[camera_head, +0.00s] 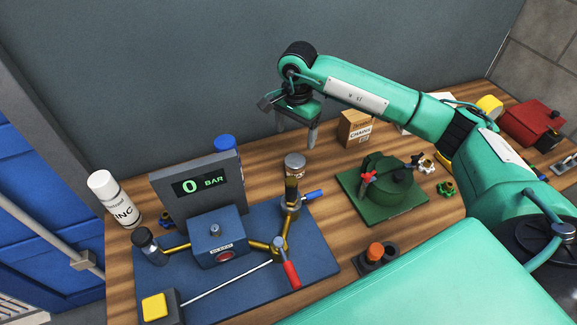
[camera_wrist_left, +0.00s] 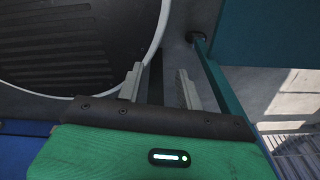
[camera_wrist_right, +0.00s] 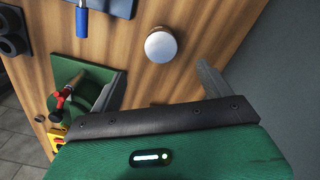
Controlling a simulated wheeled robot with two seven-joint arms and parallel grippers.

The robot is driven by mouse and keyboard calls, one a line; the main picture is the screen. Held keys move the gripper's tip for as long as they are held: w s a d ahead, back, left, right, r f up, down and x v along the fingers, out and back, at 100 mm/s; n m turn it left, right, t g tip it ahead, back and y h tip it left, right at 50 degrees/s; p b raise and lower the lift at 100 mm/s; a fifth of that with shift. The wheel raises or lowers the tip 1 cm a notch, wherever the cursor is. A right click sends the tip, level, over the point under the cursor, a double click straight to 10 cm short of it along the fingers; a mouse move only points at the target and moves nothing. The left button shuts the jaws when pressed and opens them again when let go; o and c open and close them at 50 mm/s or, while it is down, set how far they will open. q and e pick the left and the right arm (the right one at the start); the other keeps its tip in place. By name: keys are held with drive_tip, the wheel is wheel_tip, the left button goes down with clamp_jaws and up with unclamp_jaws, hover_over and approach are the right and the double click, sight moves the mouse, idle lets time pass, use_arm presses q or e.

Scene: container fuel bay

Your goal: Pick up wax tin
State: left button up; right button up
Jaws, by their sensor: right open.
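A small round tin with a silver lid, which I take for the wax tin (camera_head: 295,161), stands on the wooden bench just behind the blue panel. Its lid shows as a pale disc in the right wrist view (camera_wrist_right: 160,47). My right gripper (camera_head: 297,138) is open and empty, with its fingers pointing down near the tin on its far side. In the right wrist view the tin lies ahead, between the lines of the two fingers, not touched. My left gripper (camera_wrist_left: 160,86) is open and empty, away from the bench; it is outside the head view.
The blue panel (camera_head: 183,287) with a gauge (camera_head: 200,185) and a blue-handled valve (camera_head: 313,195) is close to the tin. A chains box (camera_head: 357,129) stands right of the gripper, and a green plate (camera_head: 400,208) lies nearer. A white spray can (camera_head: 113,197) stands at left.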

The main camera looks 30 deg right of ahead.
drive_tip(key=p, duration=0.2)
hover_over(295, 160)
wheel_tip(295, 160, down, 6)
drive_tip(key=shift+s+r, duration=0.1)
drive_tip(key=shift+s, duration=0.05)
drive_tip(key=shift+w+f+p, duration=0.2)
drive_tip(key=shift+f+p, duration=0.25)
drive_tip(key=shift+f, duration=1)
drive_tip(key=shift+s+f+p, duration=0.1)
drive_tip(key=shift+f+p, duration=0.4)
drive_tip(key=shift+p, duration=0.2)
wheel_tip(295, 160, down, 3)
drive_tip(key=shift+f+p, duration=0.1)
drive_tip(key=shift+p, duration=0.85)
drive_tip(key=shift+f, duration=0.5)
drive_tip(key=c, duration=1.2)
use_arm(q)
drive_tip(key=r, duration=0.2)
drive_tip(key=s+r, duration=0.1)
drive_tip(key=r, duration=0.2)
drive_tip(key=shift+s+r, duration=0.15)
drive_tip(key=shift+r, duration=0.2)
use_arm(e)
drive_tip(key=shift+o, duration=0.2)
use_arm(q)
drive_tip(key=shift+f, duration=0.1)
use_arm(e)
drive_tip(key=shift+r, duration=0.1)
